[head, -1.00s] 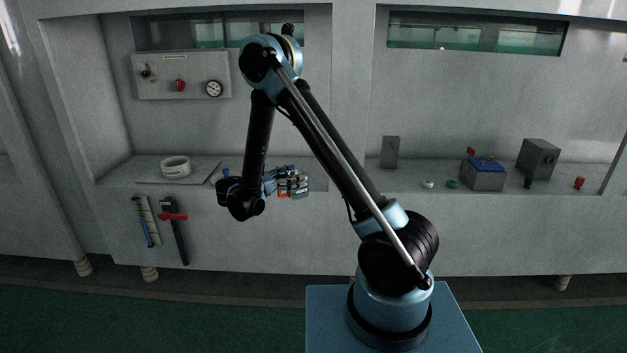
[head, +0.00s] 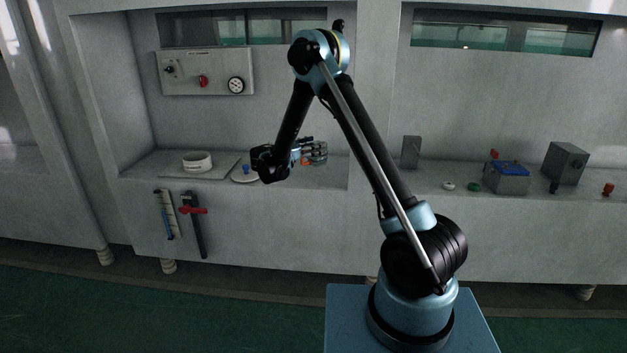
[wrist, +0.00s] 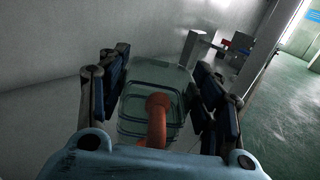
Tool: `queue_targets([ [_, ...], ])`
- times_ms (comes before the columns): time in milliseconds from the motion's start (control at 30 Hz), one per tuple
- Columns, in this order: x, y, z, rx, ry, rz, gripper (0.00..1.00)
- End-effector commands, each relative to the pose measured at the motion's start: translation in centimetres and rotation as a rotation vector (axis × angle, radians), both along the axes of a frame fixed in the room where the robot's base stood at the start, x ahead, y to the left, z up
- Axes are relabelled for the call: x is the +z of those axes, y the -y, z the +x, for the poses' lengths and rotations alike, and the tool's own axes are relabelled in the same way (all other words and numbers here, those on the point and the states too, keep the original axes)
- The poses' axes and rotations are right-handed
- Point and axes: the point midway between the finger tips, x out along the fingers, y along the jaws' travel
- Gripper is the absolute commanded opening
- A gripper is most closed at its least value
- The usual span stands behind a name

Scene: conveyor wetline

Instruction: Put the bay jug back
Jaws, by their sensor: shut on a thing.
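The jug (wrist: 153,88) is a clear, greenish vessel with ridged walls and an orange handle (wrist: 157,125). In the wrist view it sits between the two fingers of my gripper (wrist: 158,100), which is shut on it with the handle towards the camera. In the head view my gripper (head: 314,152) is over the left bay's shelf, right of a disc with a blue knob. The jug is mostly hidden there; only a small orange patch shows by the fingers. I cannot tell whether it touches the shelf.
A white round pot (head: 197,161) stands on a flat plate at left. The blue-knobbed disc (head: 244,173) lies beside it. A control panel (head: 208,72) is on the back wall. Tools (head: 193,224) hang on the front. A grey box with a blue top (head: 507,177) stands in the right bay.

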Motion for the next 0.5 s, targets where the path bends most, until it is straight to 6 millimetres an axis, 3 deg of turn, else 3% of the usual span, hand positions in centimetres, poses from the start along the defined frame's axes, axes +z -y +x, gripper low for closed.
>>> queue_targets([
  [100, 1.1, -0.1, 2.9, 0.031, 0.0, 0.0, 0.3],
  [233, 1.2, -0.3, 4.3, 0.05, 0.0, 0.001, 0.3],
  [500, -2.8, -0.4, 4.5, 0.054, 0.0, 0.0, 0.3],
])
